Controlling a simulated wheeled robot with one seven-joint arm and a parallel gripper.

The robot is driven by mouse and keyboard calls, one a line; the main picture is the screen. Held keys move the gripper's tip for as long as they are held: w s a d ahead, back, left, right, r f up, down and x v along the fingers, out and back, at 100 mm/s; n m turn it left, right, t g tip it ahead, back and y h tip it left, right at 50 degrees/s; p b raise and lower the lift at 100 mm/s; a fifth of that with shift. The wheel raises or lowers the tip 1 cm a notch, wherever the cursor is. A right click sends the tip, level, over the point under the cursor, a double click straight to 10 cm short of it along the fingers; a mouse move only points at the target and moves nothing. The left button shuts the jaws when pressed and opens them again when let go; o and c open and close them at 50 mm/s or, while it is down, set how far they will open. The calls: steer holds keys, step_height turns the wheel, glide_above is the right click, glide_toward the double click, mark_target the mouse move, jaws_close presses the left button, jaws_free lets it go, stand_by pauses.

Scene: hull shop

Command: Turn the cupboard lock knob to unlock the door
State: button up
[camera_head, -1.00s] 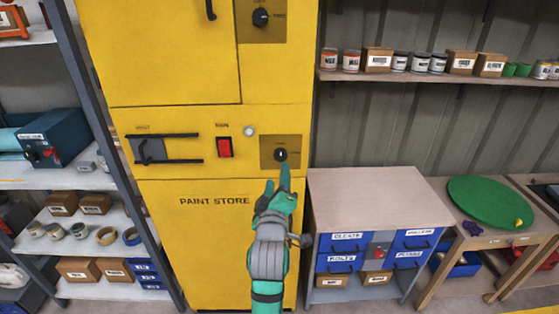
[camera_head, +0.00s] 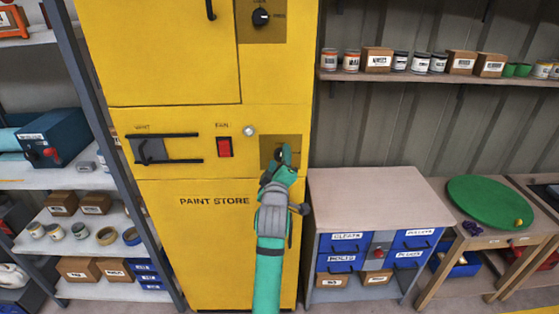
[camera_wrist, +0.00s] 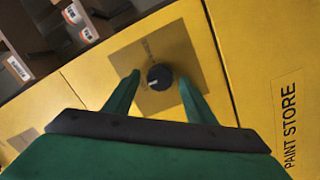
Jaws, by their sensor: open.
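The yellow cupboard (camera_head: 220,250) reads PAINT STORE on its lower door. A dark round knob (camera_wrist: 160,77) sits on a brown plate (camera_head: 267,142) above that door. Its white mark points to picture left in the wrist view. My green gripper (camera_head: 281,152) is in front of this knob and mostly hides it in the head view. In the wrist view its open fingers (camera_wrist: 160,88) stand on either side of the knob, with gaps visible; I cannot tell how deep they reach. A second dark knob (camera_head: 260,18) on a brown plate sits higher, beside the upper door (camera_head: 170,60).
A red rocker switch (camera_head: 224,147), a pale round lamp (camera_head: 249,131) and a slider handle (camera_head: 165,148) share the knob's panel. A drawer bench (camera_head: 370,190) stands close on the right, a loaded shelf rack (camera_head: 70,180) on the left.

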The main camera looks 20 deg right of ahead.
steer(key=c, duration=1)
steer(key=shift+c, duration=0.2)
steer(key=shift+m, duration=0.3)
steer(key=m, duration=0.3)
steer(key=shift+r, duration=0.1)
steer(key=m, duration=0.4)
steer(key=shift+d+m, duration=0.1)
steer(key=shift+m, duration=0.2)
steer(key=m+y, duration=0.1)
steer(key=m, duration=0.7)
steer(key=shift+s+d+m+y, duration=0.1)
steer(key=shift+d+m+y, duration=0.1)
steer(key=shift+m+y, duration=0.15)
